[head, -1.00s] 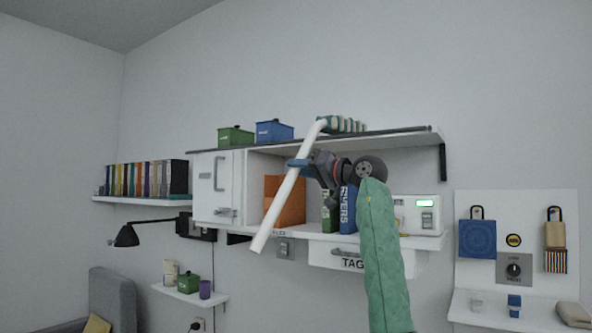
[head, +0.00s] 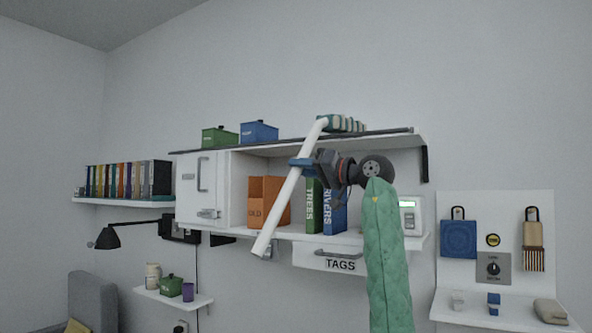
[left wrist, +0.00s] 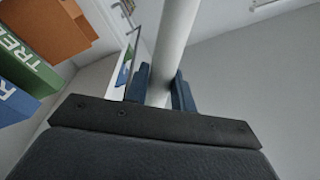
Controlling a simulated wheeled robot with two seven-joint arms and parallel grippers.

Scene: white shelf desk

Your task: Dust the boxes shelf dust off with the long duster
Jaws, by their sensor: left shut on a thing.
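My left gripper (head: 301,163) is shut on the handle, in front of the shelf unit. In the left wrist view the handle (left wrist: 175,45) passes between the blue fingers (left wrist: 163,92). The duster head is at the top board (head: 385,136) of the shelf unit, right of the boxes; whether it touches cannot be told. A green box (head: 220,138) and a blue box (head: 259,132) stand on that board. No dust can be made out. My right gripper is not in view.
Below the top board are an orange box (head: 272,203), a green book (head: 314,205), a blue book (head: 335,211) and a white device (head: 411,216). A white cabinet door (head: 196,188) is at left, a TAGS drawer (head: 340,260) below. A black lamp (head: 107,238) juts out at lower left.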

